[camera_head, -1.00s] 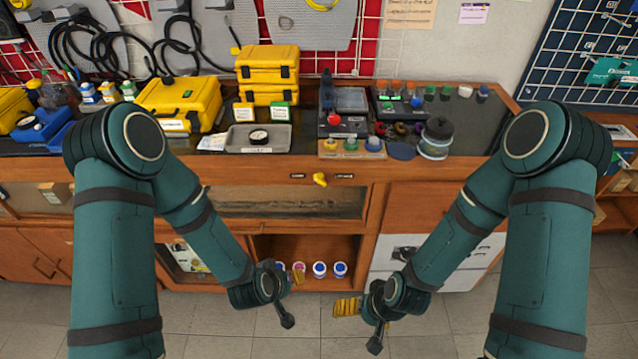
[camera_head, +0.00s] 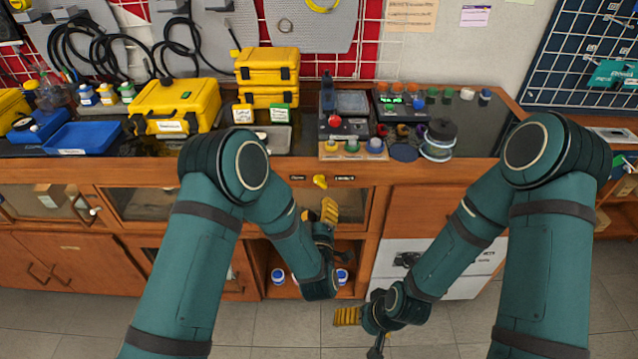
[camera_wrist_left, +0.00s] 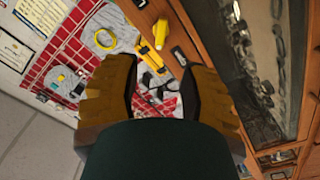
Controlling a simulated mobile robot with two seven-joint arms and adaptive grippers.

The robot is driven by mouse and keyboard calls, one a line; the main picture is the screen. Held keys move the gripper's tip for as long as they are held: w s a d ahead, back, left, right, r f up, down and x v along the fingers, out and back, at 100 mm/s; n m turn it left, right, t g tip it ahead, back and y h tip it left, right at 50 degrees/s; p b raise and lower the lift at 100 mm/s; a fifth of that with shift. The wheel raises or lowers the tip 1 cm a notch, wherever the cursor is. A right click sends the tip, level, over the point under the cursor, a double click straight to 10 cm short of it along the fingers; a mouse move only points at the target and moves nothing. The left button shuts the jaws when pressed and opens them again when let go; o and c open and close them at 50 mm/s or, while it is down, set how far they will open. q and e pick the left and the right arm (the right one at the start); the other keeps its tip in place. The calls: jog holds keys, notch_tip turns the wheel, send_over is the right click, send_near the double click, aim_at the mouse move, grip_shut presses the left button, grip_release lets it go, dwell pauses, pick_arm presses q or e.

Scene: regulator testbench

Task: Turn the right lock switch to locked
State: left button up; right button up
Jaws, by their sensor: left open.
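The yellow lock switch (camera_head: 320,181) sits on the wooden drawer front, between two small dark labels, the left one reading like "Open". Its exact turn angle is too small to tell. My left gripper (camera_head: 329,211) is just below it, yellow fingers pointing up, apart from the switch. In the left wrist view the fingers (camera_wrist_left: 160,90) are spread with nothing between them. Yellow shapes appear beyond them near a wooden panel, but I cannot tell surely which is the switch. My right gripper (camera_head: 347,316) is low over the floor, away from the switch; its opening is unclear.
The bench top above holds yellow cases (camera_head: 180,107), a blue tray (camera_head: 78,138), a grey tray (camera_head: 279,140) and a round jar (camera_head: 439,139). An open shelf below holds blue-and-white containers (camera_head: 278,276). White drawers (camera_head: 447,262) are at the lower right.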

aim_at(319, 184)
pick_arm(q)
jog(key=w+b, duration=0.1)
jog(key=w, duration=0.9)
jog(key=shift+w, duration=0.15)
jog(key=shift+c, duration=0.4)
grip_shut()
